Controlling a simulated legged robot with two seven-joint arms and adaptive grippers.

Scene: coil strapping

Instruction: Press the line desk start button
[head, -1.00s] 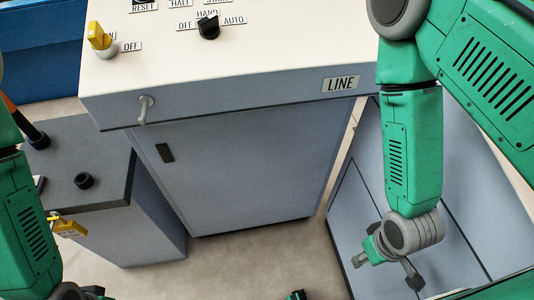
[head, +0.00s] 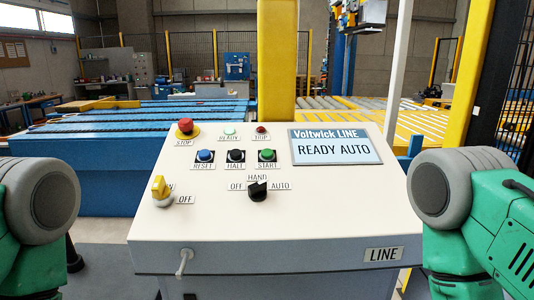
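The line desk (head: 340,220) stands in front of me with a sloped cream top and a LINE label. The green start button (head: 267,155) is on its top, labelled START, to the right of the black halt button (head: 236,156) and the blue reset button (head: 204,156). The screen (head: 335,147) reads "Voltwick LINE, READY AUTO". The black selector knob (head: 258,191) sits between HAND, OFF and AUTO labels. Only upper parts of my two green arms show at the left and right edges. Neither gripper is in view.
A red stop button (head: 186,126) and a yellow switch (head: 160,188) are on the desk's left side. A hook (head: 183,262) sticks out of its front. A yellow post (head: 277,60) and a blue conveyor (head: 110,150) stand behind. The space above the desk top is clear.

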